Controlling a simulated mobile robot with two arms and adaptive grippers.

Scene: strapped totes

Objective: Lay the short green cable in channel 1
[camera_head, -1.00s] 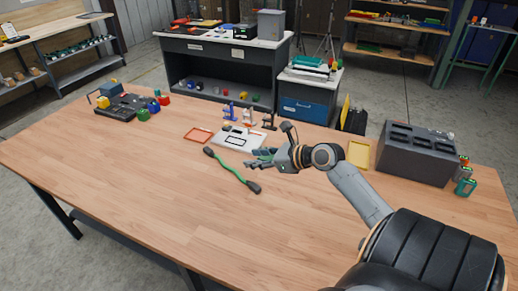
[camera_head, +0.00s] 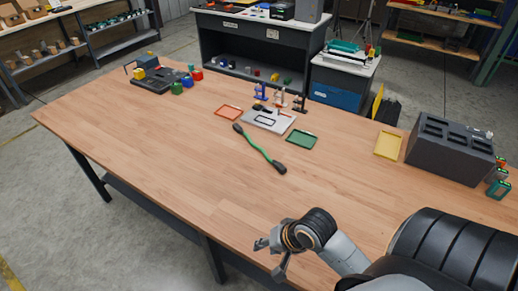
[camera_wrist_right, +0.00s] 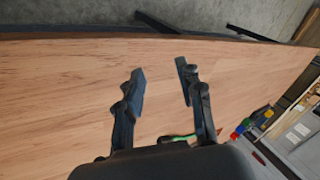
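The short green cable (camera_head: 259,150), with a black plug at each end, lies in a slight bend on the table. A bit of green, probably this cable, shows in the right wrist view (camera_wrist_right: 176,138), mostly hidden by the gripper. My right gripper (camera_head: 269,259) is apart from the cable, near the table's front edge. In the right wrist view its fingers (camera_wrist_right: 160,70) are spread with nothing between them. My left gripper is not in view. I cannot tell where channel 1 is; no readable channel label shows.
Behind the cable are a red tray (camera_head: 229,113), a white board (camera_head: 281,124), a green tray (camera_head: 302,139) and small stands. A yellow tray (camera_head: 388,145) and a dark slotted block (camera_head: 450,150) stand right. A dark board (camera_head: 157,83) is far left. The front left table is clear.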

